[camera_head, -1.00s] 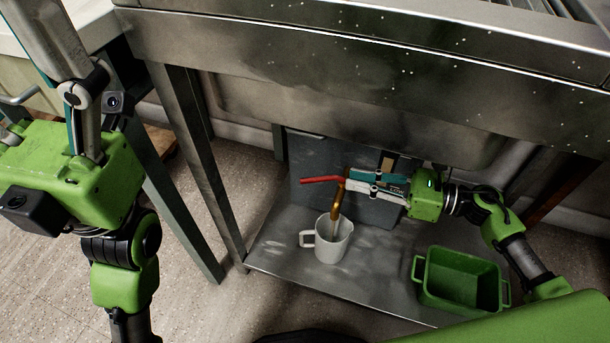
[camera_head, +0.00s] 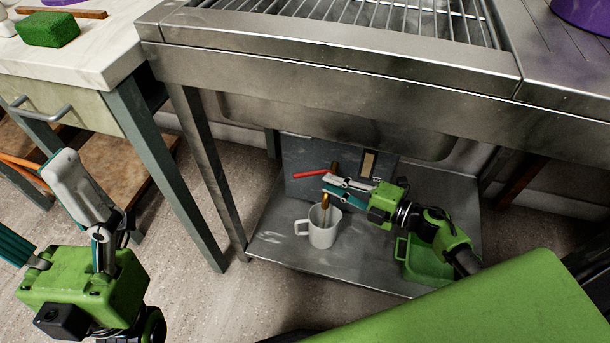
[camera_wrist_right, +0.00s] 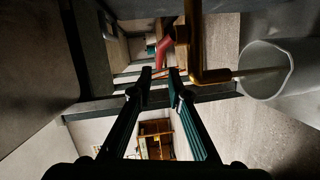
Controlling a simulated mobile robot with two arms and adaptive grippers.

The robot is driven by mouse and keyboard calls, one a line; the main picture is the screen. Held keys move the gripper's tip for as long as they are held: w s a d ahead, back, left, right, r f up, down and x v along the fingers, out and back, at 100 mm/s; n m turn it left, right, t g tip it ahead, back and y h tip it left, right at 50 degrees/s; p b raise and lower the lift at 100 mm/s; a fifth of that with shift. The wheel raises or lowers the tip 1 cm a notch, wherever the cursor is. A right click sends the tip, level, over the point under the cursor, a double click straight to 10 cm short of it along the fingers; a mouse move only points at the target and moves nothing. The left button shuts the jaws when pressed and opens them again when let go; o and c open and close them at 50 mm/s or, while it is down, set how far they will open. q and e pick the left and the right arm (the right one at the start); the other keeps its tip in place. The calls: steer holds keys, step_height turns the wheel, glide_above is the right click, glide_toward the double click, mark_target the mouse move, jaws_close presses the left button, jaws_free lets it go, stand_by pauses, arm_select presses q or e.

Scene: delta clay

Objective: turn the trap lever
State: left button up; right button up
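The red trap lever (camera_head: 308,174) sticks out to the left from the brass pipe (camera_head: 334,168) under the sink. In the right wrist view the lever (camera_wrist_right: 166,52) lies just beyond my fingertips, beside the pipe (camera_wrist_right: 194,45). My right gripper (camera_head: 328,187) is in front of the pipe, a little below the lever. Its fingers (camera_wrist_right: 160,74) are parted by a small gap with nothing between them. A thin stream runs from the spout into the white mug (camera_head: 322,236). My left gripper (camera_head: 45,205) is open and empty, away at the left.
The mug stands on the low metal shelf (camera_head: 285,255). A green bin (camera_head: 420,262) is right of it, partly behind my right arm. A grey box (camera_head: 300,150) stands behind the lever. The sink edge (camera_head: 340,85) hangs above. A table leg (camera_head: 175,180) stands at left.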

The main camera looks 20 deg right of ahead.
mark_target(306, 174)
steer(key=b+x, duration=0.2)
steer(key=x, duration=0.6)
steer(key=shift+w+a+f, duration=0.1)
steer(key=shift+w+a, duration=0.15)
jaws_close()
